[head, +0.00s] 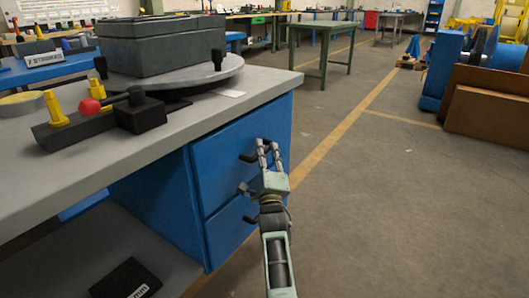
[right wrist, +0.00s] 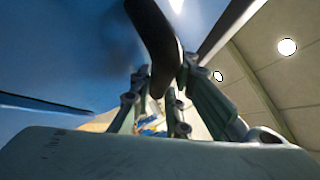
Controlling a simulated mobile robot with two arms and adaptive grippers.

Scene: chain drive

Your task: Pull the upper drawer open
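The upper drawer (head: 222,165) is a blue front in the cabinet under the grey workbench, and it looks flush with the front below. Its dark handle (head: 247,158) shows just left of my right fingertips. My right gripper (head: 268,146) is at this drawer front, with its two fingers close together. In the right wrist view the black handle (right wrist: 153,35) passes between the fingers of my right gripper (right wrist: 164,78), which close in on both its sides. The exact contact is partly hidden. My left gripper is not in view.
A lower blue drawer (head: 226,232) has its own dark handle (head: 249,219). The workbench top (head: 75,170) carries a grey box (head: 155,50) on a round plate and a dark fixture with yellow parts. The floor (head: 390,200) to the right is clear.

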